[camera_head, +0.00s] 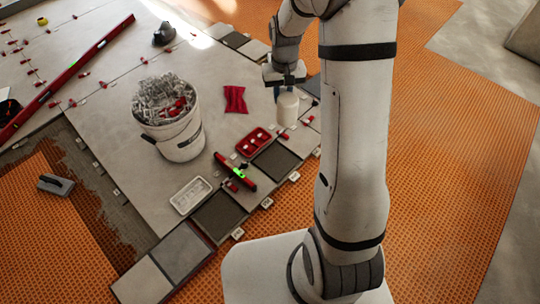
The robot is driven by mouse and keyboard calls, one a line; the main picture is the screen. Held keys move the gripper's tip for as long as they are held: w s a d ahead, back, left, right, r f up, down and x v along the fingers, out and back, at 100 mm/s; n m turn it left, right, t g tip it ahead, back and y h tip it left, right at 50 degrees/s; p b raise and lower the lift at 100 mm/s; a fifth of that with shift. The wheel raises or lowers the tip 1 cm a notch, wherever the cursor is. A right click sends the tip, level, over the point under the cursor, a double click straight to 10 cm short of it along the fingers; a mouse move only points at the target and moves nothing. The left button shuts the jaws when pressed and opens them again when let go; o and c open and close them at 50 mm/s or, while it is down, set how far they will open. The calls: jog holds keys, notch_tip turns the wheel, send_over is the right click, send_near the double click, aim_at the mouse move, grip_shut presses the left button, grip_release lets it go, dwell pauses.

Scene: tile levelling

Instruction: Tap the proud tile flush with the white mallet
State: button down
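My gripper (284,86) points down at the upper middle, over the right edge of the tiled floor. Directly below it is a white cylinder (287,107), which looks like the head of the white mallet. The fingers are small and dark here, so I cannot tell whether they are shut on the mallet or just above it. A row of smaller grey tiles borders the large slabs, with a dark tile (276,161) and another dark tile (219,216) among them. I cannot tell from this view which tile sits proud.
A white bucket (181,146) of clips stands left of my gripper. Nearby lie a red cloth (235,99), a red tray (243,145), a short red level (230,168) and a white tray (179,207). Orange matting (455,130) lies clear at right.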

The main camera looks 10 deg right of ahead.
jog(key=shift+w+a, duration=0.1)
jog(key=shift+a, duration=0.15)
